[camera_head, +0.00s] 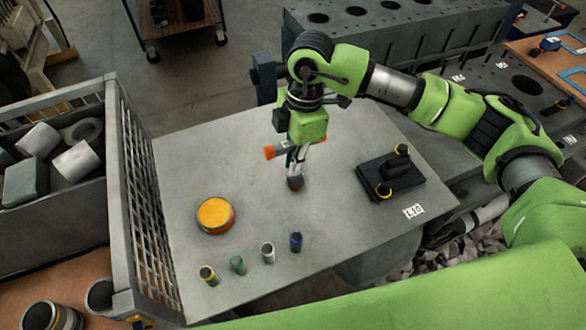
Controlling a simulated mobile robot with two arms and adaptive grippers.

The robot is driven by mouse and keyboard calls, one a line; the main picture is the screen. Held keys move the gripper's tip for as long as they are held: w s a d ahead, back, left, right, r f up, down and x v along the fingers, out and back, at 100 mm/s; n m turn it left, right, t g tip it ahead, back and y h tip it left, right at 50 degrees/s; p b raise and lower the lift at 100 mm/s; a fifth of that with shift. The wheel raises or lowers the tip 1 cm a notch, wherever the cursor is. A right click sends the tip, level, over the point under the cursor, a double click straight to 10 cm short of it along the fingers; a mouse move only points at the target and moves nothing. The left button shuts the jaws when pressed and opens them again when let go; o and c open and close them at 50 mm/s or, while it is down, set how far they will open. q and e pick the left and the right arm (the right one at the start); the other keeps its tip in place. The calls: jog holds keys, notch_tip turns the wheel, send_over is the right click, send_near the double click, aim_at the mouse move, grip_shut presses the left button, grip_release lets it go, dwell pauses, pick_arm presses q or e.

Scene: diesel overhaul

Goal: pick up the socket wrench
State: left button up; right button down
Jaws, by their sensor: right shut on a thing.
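My right gripper (298,158) points down over the grey table, a little left of its middle. It is shut on what looks like the socket wrench (270,152). An orange end and a short grey bar stick out to the left of the fingers. A dark, reddish lower end (295,183) shows just below the fingers, at or just above the tabletop; I cannot tell if it touches. The fingers and wrist hide much of the tool. My left gripper is not in view.
The table (345,228) carries an orange-topped round can (215,214), several small coloured cylinders (238,265) along the front, and a black block with yellow rings (391,176) at right. A wire-sided bin (142,195) borders the left. Grey machinery (400,28) stands behind.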

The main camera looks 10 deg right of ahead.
jog(key=s+r+b, duration=0.4)
jog(key=s+r, duration=0.6)
jog(key=s, duration=0.4)
jog(key=shift+a+r, duration=0.35)
jog(key=shift+a, duration=0.1)
